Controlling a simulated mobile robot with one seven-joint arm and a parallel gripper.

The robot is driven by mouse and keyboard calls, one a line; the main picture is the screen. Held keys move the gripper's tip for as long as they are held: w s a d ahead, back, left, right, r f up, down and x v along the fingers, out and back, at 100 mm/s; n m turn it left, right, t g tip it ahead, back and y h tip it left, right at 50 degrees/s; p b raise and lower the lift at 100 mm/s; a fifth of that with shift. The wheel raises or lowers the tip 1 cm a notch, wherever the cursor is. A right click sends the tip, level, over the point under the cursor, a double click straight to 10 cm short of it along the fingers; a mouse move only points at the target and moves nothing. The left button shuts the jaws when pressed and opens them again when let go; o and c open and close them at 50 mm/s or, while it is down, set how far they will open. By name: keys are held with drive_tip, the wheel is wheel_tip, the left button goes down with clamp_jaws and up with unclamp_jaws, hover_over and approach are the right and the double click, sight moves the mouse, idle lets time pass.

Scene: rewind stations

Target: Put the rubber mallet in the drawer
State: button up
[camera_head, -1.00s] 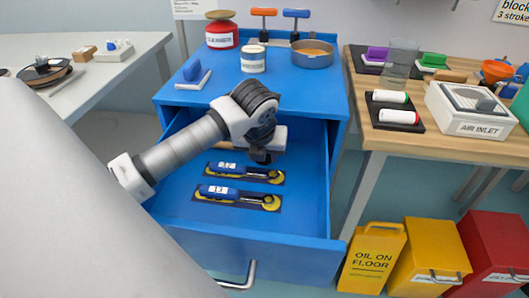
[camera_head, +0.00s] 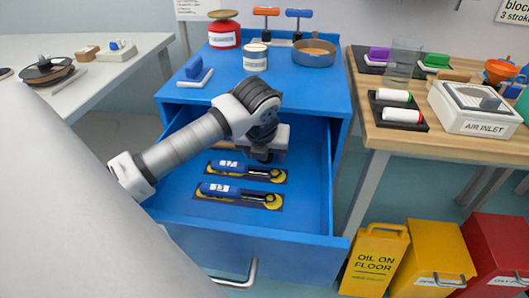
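The blue drawer (camera_head: 305,190) is pulled open under the blue cabinet top. My gripper (camera_head: 262,158) is inside it, low over the back part, pointing down. Its fingertips are mostly hidden by my wrist and the dark parts there. A pale wooden strip (camera_head: 221,147), possibly the mallet's handle, shows to the left of my gripper. The mallet's head cannot be made out, and I cannot tell whether my gripper holds the strip.
Two blue-handled tools with yellow wheels (camera_head: 238,193) lie in the drawer's front half. The cabinet top holds a red tin (camera_head: 223,38), a white can (camera_head: 255,58), a round pan (camera_head: 314,54) and a blue-handled block (camera_head: 195,75). A wooden table (camera_head: 378,138) stands right.

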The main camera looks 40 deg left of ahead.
drive_tip(key=shift+s+d+f, duration=0.2)
drive_tip(key=shift+s+f, duration=0.05)
drive_tip(key=shift+f, duration=0.3)
drive_tip(key=shift+r+p, duration=0.45)
drive_tip(key=shift+p, duration=0.2)
drive_tip(key=v, duration=1.2)
drive_tip(key=shift+w+a+r+p, duration=0.15)
drive_tip(key=shift+w+r+p, duration=0.15)
drive_tip(key=shift+w+r, duration=0.05)
